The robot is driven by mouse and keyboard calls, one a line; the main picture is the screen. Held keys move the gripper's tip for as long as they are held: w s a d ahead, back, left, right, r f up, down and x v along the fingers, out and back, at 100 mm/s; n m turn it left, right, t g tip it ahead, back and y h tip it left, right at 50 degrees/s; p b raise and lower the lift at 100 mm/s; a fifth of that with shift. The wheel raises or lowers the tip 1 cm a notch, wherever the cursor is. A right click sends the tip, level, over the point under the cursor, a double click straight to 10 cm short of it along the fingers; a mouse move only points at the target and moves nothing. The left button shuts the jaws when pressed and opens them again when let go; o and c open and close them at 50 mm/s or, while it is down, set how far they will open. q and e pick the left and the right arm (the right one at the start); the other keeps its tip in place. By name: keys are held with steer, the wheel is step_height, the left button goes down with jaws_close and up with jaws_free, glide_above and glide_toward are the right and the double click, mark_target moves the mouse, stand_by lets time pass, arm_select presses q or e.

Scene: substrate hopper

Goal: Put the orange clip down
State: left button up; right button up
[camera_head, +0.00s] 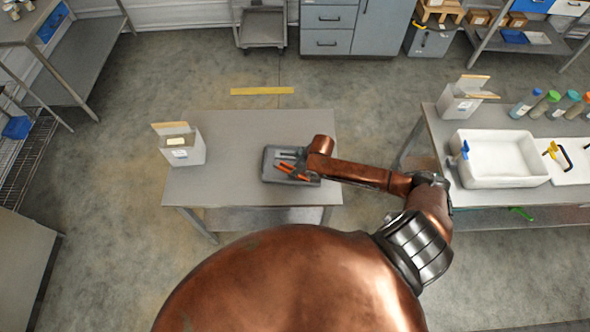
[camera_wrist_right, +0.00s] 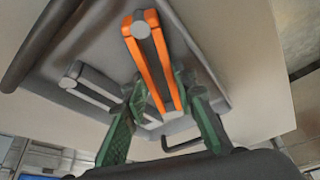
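The orange clip (camera_head: 291,172) shows over the dark grey tray (camera_head: 269,165) on the middle table. In the right wrist view the orange clip (camera_wrist_right: 137,40), with its dark middle, lies between the green fingers of my right gripper (camera_wrist_right: 166,92), which look closed against its sides. A grey-white clip (camera_wrist_right: 92,84) lies in the tray (camera_wrist_right: 75,40) beside it. I cannot tell whether the orange clip touches the tray floor. My right gripper is mostly hidden by its own arm in the head view. My left gripper is not in view.
A light grey hopper box (camera_head: 184,150) stands at the left of the middle table (camera_head: 232,130). The table top between box and tray is clear. The right table holds a white tub (camera_head: 500,182) with a blue clip (camera_head: 464,150), a yellow clip (camera_head: 550,149), bottles and another box (camera_head: 459,103).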

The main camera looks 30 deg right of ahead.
steer(key=o, duration=0.4)
steer(key=shift+c, duration=0.2)
steer(key=shift+r, duration=0.1)
steer(key=v, duration=1.2)
steer(key=shift+p, duration=0.45)
